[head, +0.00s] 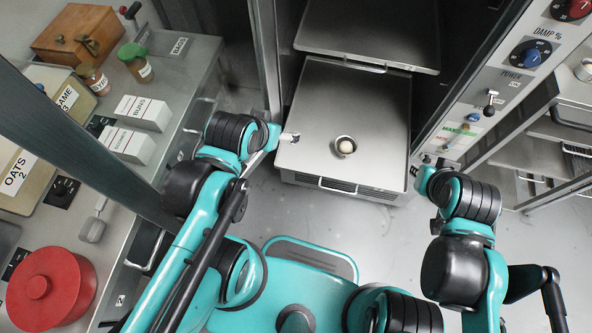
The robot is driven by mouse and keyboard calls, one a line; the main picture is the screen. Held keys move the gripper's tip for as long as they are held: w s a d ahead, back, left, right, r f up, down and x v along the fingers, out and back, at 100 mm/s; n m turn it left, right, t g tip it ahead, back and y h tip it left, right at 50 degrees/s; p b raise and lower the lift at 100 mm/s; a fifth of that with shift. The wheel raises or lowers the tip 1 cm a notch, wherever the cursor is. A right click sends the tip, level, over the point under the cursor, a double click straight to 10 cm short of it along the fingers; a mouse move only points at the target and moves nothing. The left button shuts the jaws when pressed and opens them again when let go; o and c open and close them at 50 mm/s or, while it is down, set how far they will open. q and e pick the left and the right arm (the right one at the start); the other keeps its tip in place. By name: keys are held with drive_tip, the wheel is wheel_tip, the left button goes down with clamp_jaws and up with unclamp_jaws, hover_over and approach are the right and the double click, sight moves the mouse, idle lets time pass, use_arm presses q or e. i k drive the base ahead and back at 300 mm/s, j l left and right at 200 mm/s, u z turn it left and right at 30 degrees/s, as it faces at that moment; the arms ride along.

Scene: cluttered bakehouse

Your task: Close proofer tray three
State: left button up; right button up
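The proofer stands open ahead of me, with a grey metal tray (318,113) pulled out toward me. A small round cup holding a pale ball (346,146) sits on this tray. Another tray (365,22) is above and behind it, with a handle on its front edge. No number shows on either tray, so I cannot tell which is three. My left gripper (288,137) is at the left edge of the pulled-out tray; contact and finger opening are unclear. My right gripper (418,170) is by the proofer's right post, mostly hidden behind its own wrist.
A steel counter on the left holds a wooden box (80,35), jars, white cartons (143,112), labelled bins and a red round lidded pot (48,286). The proofer's control panel (510,65) and a rack (550,135) are on the right. Floor (330,228) shows below the tray.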

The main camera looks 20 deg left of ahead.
sight(332, 99)
drive_tip(key=j+u, duration=0.15)
drive_tip(key=k+j+z, duration=0.15)
drive_tip(key=z, duration=0.25)
drive_tip(key=k+j+z, duration=0.1)
drive_tip(key=z, duration=0.25)
drive_tip(key=k+z, duration=0.2)
drive_tip(key=z, duration=0.2)
